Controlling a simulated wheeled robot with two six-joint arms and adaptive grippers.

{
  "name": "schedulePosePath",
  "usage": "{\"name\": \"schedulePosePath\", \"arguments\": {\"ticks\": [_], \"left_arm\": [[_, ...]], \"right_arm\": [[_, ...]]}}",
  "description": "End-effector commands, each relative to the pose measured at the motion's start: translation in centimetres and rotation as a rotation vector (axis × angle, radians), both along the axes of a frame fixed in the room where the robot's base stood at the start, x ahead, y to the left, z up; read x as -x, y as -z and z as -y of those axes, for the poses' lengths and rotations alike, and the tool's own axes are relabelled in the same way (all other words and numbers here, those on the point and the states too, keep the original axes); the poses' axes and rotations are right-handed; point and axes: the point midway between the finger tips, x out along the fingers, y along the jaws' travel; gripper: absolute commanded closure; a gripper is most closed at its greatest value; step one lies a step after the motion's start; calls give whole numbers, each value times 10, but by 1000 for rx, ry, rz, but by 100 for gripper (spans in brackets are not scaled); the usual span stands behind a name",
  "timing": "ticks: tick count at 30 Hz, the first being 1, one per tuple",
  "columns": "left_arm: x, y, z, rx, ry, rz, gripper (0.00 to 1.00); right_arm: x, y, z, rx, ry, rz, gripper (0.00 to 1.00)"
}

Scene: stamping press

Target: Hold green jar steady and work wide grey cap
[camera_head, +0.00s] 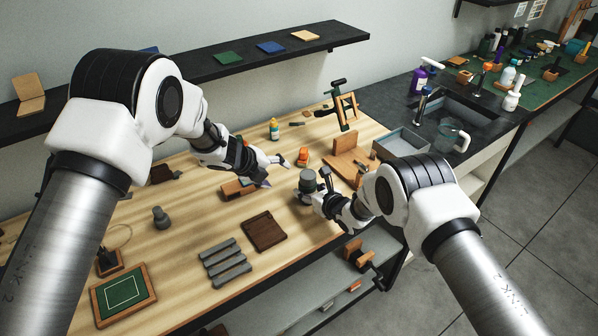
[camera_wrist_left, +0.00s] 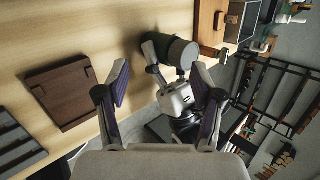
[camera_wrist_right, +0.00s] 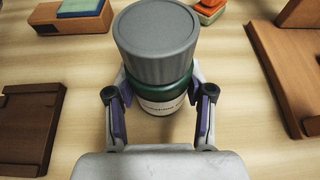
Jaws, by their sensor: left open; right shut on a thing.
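The green jar (camera_wrist_right: 160,90) stands upright on the wooden table, with a pale printed label on its front. The wide grey cap (camera_wrist_right: 155,42) sits on top of it; the cap also shows in the head view (camera_head: 307,180) and in the left wrist view (camera_wrist_left: 183,53). My right gripper (camera_wrist_right: 157,82) is shut on the jar's body below the cap, one finger on each side. My left gripper (camera_head: 275,172) is open and empty, to the left of the jar and apart from it. In the left wrist view its spread fingers (camera_wrist_left: 159,68) point toward the jar.
A dark brown wooden tray (camera_head: 264,231) and grey slats (camera_head: 224,262) lie in front. An orange-topped object (camera_head: 302,157) and a wooden stand (camera_head: 345,165) are behind the jar. A wooden block (camera_head: 238,188) lies beneath my left gripper.

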Motion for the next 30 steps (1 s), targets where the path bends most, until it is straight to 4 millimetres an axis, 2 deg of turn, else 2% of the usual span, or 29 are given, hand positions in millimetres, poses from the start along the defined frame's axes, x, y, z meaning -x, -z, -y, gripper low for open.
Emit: {"name": "schedulePosePath", "arguments": {"ticks": [1, 7, 8, 9, 13, 17, 26, 27, 29, 30], "left_arm": [[-2, 1, 3, -103, 116, 73, 33], [-8, 0, 22, -546, 626, 356, 33], [-9, -1, 26, -601, 689, 387, 33], [-9, -3, 40, -675, 775, 430, 33], [-5, -3, 64, -701, 822, 450, 33], [-8, 2, 69, -701, 825, 452, 33], [-29, 35, 81, -698, 823, 452, 33], [-30, 35, 81, -699, 822, 452, 40], [-30, 34, 81, -700, 822, 451, 62], [-29, 34, 81, -700, 822, 451, 76]], "right_arm": [[4, 7, 0, 6, -1, -14, 100], [4, 8, 0, 5, -2, -15, 100], [4, 8, 0, 6, -2, -15, 100], [4, 8, 0, 6, -2, -15, 100], [5, 8, 0, 6, -2, -15, 100], [4, 8, 0, 6, -1, -15, 100], [4, 8, 0, 5, -2, -15, 100], [4, 7, 0, 5, -2, -15, 100], [4, 7, 0, 6, -1, -14, 100], [4, 7, 0, 6, -1, -14, 100]]}}
